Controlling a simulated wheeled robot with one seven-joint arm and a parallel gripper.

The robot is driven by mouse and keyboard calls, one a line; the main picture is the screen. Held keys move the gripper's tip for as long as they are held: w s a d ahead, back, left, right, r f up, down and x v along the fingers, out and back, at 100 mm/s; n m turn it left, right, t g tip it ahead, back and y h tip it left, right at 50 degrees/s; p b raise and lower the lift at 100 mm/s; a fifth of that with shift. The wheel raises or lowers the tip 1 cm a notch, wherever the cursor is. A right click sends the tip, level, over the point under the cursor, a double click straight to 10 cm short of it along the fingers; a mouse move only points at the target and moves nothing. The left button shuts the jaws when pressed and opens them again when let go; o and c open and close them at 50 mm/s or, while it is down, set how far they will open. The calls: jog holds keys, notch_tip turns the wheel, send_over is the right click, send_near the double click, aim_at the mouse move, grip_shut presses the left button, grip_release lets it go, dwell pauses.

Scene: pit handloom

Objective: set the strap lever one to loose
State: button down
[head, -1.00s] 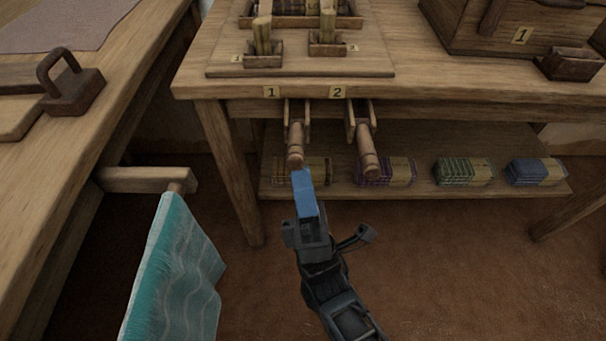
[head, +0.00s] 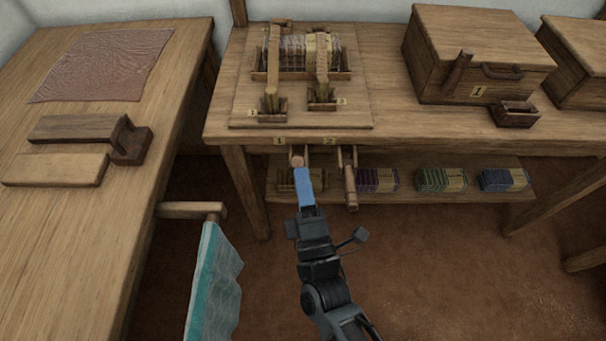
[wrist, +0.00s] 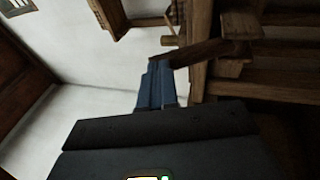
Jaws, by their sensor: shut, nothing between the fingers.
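Strap lever one (head: 297,161) is a short wooden handle in a bracket under the label 1 (head: 279,141) on the table's front edge. Its round end faces the head camera, so it looks raised and sticks outward. Strap lever two (head: 350,187), under label 2, hangs lower. My gripper (head: 302,172) is shut and empty, its blue fingers right under lever one's end. In the wrist view, the blue fingers (wrist: 155,86) reach up to a wooden bar (wrist: 200,52), probably lever one; they seem to touch it, but contact is not certain.
A lower shelf (head: 408,205) with several yarn bundles lies behind the levers. A teal cloth (head: 215,285) hangs from a wooden arm (head: 190,210) at left.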

aim_at(303, 161)
jog(key=shift+g+h, duration=0.4)
jog(key=shift+g, duration=0.3)
jog(key=w+r+p, duration=0.1)
jog(key=w+p, duration=0.1)
jog(key=w+r+p, duration=0.1)
jog(key=r+p, duration=0.1)
jog(key=p, duration=0.1)
jog(key=shift+w+d+r, duration=0.1)
jog(key=shift+w+r, duration=0.05)
jog(key=shift+w, duration=0.25)
jog(key=shift+d+p+x, duration=0.2)
jog(key=shift+p+x, duration=0.4)
jog(key=shift+x, duration=0.75)
jog(key=shift+w+r, duration=0.2)
jog(key=shift+r, duration=0.05)
jog(key=shift+w+d+r, duration=0.1)
jog(key=shift+r, duration=0.05)
